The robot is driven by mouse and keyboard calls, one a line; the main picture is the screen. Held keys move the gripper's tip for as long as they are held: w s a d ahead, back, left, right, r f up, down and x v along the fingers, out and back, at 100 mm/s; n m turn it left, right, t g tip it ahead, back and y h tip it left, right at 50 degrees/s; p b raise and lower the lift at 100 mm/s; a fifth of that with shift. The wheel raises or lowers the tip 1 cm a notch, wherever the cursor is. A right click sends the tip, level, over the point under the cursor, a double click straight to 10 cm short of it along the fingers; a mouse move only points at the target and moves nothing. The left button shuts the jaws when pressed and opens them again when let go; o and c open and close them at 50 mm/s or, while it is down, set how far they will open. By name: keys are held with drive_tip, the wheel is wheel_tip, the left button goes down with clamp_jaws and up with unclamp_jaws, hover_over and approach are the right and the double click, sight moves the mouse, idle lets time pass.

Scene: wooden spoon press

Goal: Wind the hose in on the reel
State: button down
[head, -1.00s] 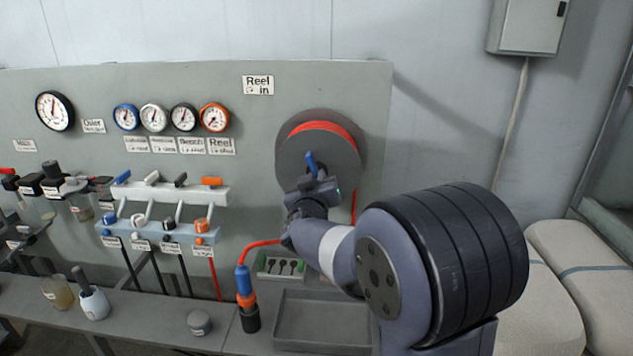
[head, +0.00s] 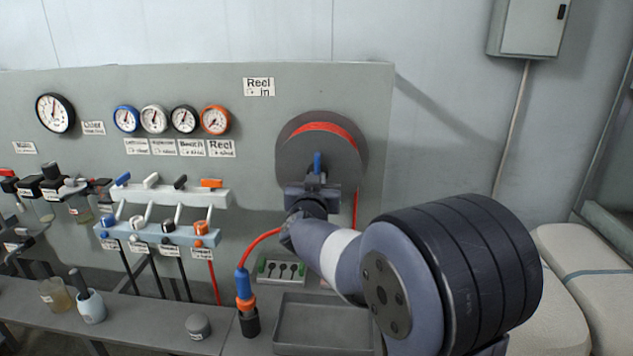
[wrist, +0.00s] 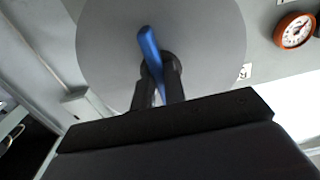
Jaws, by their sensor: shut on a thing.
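The hose reel (head: 301,146) is a grey disc on the panel, with red hose (head: 330,127) showing along its upper rim. Its blue crank handle (head: 317,161) stands out from the disc's lower part. My gripper (head: 316,178) is shut on the blue handle; the wrist view shows both dark fingers (wrist: 160,78) around the handle (wrist: 149,48) against the grey disc (wrist: 205,35). Red hose (head: 262,242) runs to a blue and orange nozzle (head: 244,285) standing in a dark holder. My arm hides part of the hose.
A "Reel in" label (head: 259,87) is above left of the reel. Gauges (head: 184,119) and a valve rack (head: 165,193) are to the left. A grey tray (head: 318,318) lies below my arm on the bench. Pale sacks (head: 577,265) lie at right.

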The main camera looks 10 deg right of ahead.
drive_tip(key=c, duration=1.5)
unclamp_jaws()
drive_tip(key=shift+o, duration=0.2)
drive_tip(key=v, duration=1)
drive_tip(key=shift+s+a, duration=0.15)
drive_tip(key=shift+s, duration=0.25)
drive_tip(key=shift+w, duration=0.1)
drive_tip(key=x, duration=1)
drive_tip(key=shift+w, duration=0.3)
